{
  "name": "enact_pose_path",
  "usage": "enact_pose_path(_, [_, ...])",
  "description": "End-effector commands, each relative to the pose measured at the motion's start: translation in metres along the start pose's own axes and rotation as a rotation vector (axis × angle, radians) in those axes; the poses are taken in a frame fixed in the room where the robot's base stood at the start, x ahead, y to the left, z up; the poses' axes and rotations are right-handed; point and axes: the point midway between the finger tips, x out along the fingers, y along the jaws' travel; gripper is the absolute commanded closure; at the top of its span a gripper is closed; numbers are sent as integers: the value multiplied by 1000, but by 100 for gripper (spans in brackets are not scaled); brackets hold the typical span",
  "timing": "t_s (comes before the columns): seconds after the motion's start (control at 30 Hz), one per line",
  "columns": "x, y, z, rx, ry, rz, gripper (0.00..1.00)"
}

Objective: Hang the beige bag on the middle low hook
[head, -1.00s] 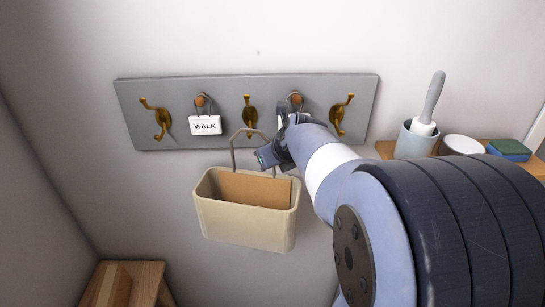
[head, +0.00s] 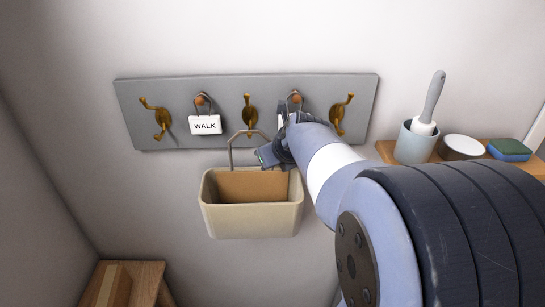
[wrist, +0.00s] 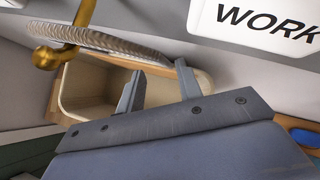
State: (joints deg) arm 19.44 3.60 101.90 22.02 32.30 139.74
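The beige bag (head: 252,222), an open bin shape with a thin looped handle, hangs below the hook board in the head view. The handle's top reaches the low tip of the middle brass hook (head: 250,103). In the wrist view the hook (wrist: 72,45) crosses in front of the braided handle (wrist: 115,43), which appears to lie behind its tip. The bag's inside (wrist: 95,85) shows beyond my fingers. My gripper (head: 266,156) is beside the handle's right side. Its fingers (wrist: 158,88) stand apart, with nothing visible gripped between them.
A white WALK sign (head: 205,125) hangs on the left peg. A WORK sign (wrist: 262,22) is close to my gripper in the wrist view. A wooden stool (head: 128,285) stands lower left.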

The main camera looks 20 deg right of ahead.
Motion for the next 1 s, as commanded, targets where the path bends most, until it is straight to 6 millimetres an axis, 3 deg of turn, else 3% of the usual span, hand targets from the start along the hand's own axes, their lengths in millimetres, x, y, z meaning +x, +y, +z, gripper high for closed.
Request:
enact_pose_path(0.6, [-95,-1,0,1,-5,-4,66])
enact_pose_path(1.0, [-103,0,0,0,-2,-1,66])
